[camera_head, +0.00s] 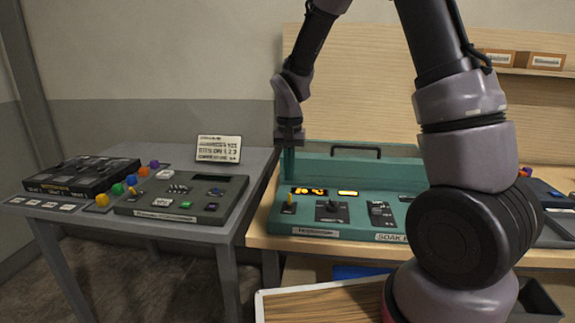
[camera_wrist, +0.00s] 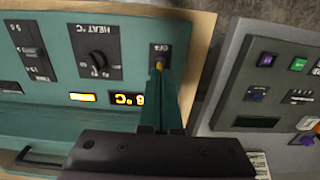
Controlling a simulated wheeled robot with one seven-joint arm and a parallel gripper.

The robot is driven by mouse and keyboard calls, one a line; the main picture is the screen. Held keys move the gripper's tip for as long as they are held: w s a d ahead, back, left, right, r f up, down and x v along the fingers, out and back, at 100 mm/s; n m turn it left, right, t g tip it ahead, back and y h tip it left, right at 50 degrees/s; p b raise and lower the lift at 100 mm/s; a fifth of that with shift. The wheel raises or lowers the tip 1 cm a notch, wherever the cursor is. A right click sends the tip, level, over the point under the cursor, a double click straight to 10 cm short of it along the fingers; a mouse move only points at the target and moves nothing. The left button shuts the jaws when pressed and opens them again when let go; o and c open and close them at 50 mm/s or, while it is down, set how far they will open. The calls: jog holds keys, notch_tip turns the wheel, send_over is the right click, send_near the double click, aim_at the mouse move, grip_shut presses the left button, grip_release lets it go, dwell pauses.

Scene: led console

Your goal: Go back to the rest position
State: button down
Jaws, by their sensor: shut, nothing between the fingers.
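My gripper (camera_head: 288,178) is shut and empty, pointing down above the left end of the teal console (camera_head: 350,231). In the wrist view, the teal fingers (camera_wrist: 164,76) are close together and their tips lie just beside a small yellow-tipped lever (camera_wrist: 159,65) on a dark plate. The head view shows the same yellow lever (camera_head: 289,199) below the fingers. I cannot tell whether they touch. The console also has a dial (camera_head: 332,207), a slider panel (camera_head: 380,212) and lit orange displays (camera_head: 310,191). My arm crosses the right half of the head view and hides the console's right part.
A grey table (camera_head: 130,226) on the left holds a grey control panel (camera_head: 182,196), a black panel (camera_head: 80,176), several coloured knobs and a white sign (camera_head: 219,149). A wooden backboard (camera_head: 350,95) stands behind the console. A shelf with small boxes (camera_head: 546,61) is at upper right.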

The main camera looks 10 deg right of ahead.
jog(key=s+d+r+t+y, duration=0.1)
jog(key=s+d+r, duration=0.25)
jog(key=r, duration=0.45)
jog(key=s+d+r+t, duration=0.2)
jog(key=d+r, duration=0.2)
jog(key=r, duration=0.3)
jog(key=s+d+r+m+t+y, duration=0.1)
jog(key=s+d+r+t, duration=0.3)
jog(key=s+r, duration=0.5)
jog(key=s+d, duration=0.2)
jog(key=s, duration=0.2)
jog(key=shift+d+r, duration=0.15)
jog(key=shift+r, duration=0.25)
